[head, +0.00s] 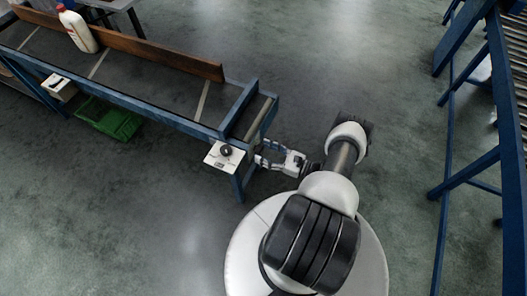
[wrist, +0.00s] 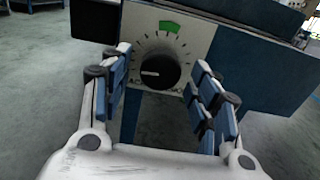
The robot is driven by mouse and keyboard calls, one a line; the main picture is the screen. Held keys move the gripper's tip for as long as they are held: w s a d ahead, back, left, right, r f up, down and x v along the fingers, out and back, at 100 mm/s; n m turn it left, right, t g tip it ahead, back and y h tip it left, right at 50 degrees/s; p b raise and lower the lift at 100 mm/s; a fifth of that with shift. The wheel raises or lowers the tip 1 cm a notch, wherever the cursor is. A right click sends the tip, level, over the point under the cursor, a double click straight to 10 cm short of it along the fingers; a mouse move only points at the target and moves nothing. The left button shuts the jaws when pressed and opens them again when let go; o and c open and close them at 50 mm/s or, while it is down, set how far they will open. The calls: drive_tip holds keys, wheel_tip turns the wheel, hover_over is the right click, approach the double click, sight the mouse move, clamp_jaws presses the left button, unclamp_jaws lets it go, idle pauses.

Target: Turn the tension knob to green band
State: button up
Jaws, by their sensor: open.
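The tension knob (wrist: 155,70) is a round black dial on a pale plate with tick marks. Its white pointer line points left in the wrist view. The green band (wrist: 169,27) lies at the top of the scale, slightly right of centre, so the pointer is away from it. In the head view the knob (head: 226,151) sits on a white panel (head: 219,158) at the conveyor's near end. My gripper (wrist: 162,105) is open, its fingers to the left and right of the knob and nearer the camera, holding nothing. In the head view my gripper (head: 262,153) is just right of the panel.
The blue-framed conveyor (head: 185,122) carries a white bottle (head: 78,31) beside a brown wooden guide rail (head: 150,50). A green crate (head: 108,120) is on the floor below it. A second white panel (head: 59,87) is farther left. Blue roller frames stand at right, with clear floor between.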

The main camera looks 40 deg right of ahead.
drive_tip(key=shift+w+a, duration=0.2)
drive_tip(key=shift+w, duration=0.25)
drive_tip(key=c, duration=1.1)
